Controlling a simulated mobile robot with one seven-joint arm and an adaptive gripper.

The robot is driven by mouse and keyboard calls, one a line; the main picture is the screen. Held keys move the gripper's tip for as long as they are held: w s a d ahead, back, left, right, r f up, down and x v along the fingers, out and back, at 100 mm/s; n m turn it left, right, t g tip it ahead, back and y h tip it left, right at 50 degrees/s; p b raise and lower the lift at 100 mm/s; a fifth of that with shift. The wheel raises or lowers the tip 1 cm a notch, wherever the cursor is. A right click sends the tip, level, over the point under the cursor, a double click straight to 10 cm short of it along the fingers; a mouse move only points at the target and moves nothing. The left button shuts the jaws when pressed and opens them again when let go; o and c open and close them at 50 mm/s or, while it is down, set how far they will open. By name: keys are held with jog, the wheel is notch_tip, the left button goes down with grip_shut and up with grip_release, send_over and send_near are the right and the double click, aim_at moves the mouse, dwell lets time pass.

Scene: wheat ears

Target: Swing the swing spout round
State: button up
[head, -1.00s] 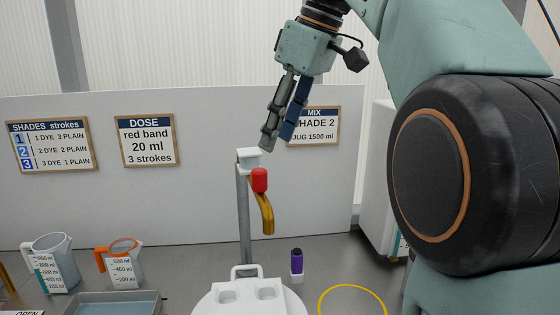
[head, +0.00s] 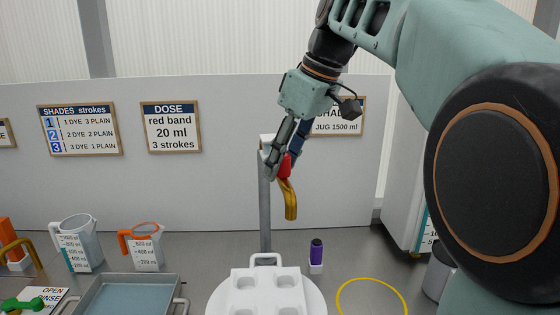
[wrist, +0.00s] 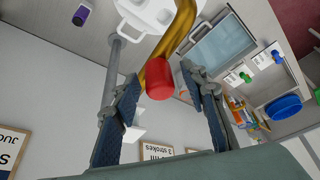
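The swing spout is a curved brass pipe (head: 290,200) with a red cap (head: 285,166), mounted at the top of a grey post (head: 265,215). In the wrist view the red cap (wrist: 159,79) sits between my finger pads, with the brass pipe (wrist: 168,45) beyond it. My gripper (head: 281,163) reaches down at a tilt over the red cap. It is open: in the wrist view (wrist: 168,95) there is a gap on both sides of the cap. The finger in front partly hides the cap and the white post top (head: 266,141) in the head view.
Below the spout is a white holder with square sockets (head: 266,294) on a round base. A purple-topped bottle (head: 316,252) and a yellow ring (head: 371,283) are to its right. Two jugs (head: 78,245) (head: 146,247) and a metal tray (head: 130,294) are left.

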jog(key=shift+c, duration=0.5)
grip_shut()
jog(key=shift+a, duration=0.25)
